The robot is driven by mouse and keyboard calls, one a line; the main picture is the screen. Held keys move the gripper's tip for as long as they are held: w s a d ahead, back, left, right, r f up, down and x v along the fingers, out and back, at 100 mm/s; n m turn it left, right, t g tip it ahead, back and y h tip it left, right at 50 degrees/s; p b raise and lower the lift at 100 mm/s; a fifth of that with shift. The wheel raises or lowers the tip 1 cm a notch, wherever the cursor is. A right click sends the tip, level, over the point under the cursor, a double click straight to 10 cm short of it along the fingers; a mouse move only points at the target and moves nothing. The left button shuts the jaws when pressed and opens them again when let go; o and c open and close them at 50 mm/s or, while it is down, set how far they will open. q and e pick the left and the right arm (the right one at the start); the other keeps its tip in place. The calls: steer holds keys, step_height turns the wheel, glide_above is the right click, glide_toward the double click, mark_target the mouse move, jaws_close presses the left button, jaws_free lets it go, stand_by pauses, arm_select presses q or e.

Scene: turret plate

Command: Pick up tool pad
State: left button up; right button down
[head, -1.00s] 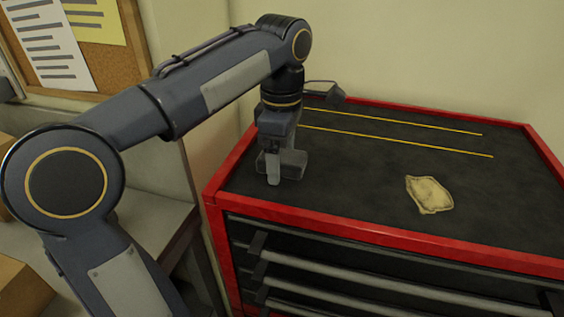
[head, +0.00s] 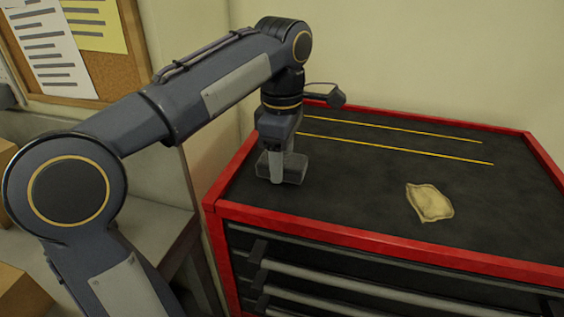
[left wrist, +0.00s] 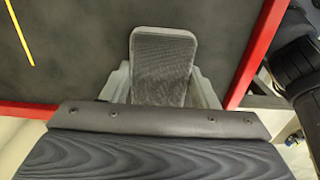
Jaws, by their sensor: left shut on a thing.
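The tool pad (head: 294,170) is a small dark grey block at the left end of the black top of the red cabinet. In the left wrist view it shows as a grey, rounded, mesh-textured piece (left wrist: 163,65) between the fingers. My left gripper (head: 279,170) points down over it and is shut on it. The pad is at or very close to the cabinet top; I cannot tell whether it is clear of the surface. The fingers hide part of it. My right gripper is not in view.
A crumpled tan cloth (head: 429,202) lies on the cabinet top to the right. Two thin yellow lines (head: 400,147) run across the black surface behind. A raised red rim (head: 370,236) edges the cabinet (head: 480,210). The middle of the top is clear.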

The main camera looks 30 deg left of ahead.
arm_select(q)
steer(key=s+d+r+p, duration=0.5)
steer(key=s+d+r, duration=0.3)
steer(key=s+r, duration=0.3)
steer(key=shift+s+r, duration=0.3)
steer(key=shift+r, duration=0.2)
steer(key=o, duration=0.4)
steer(key=c, duration=0.3)
steer(key=shift+w+a, duration=0.1)
steer(key=shift+w, duration=0.05)
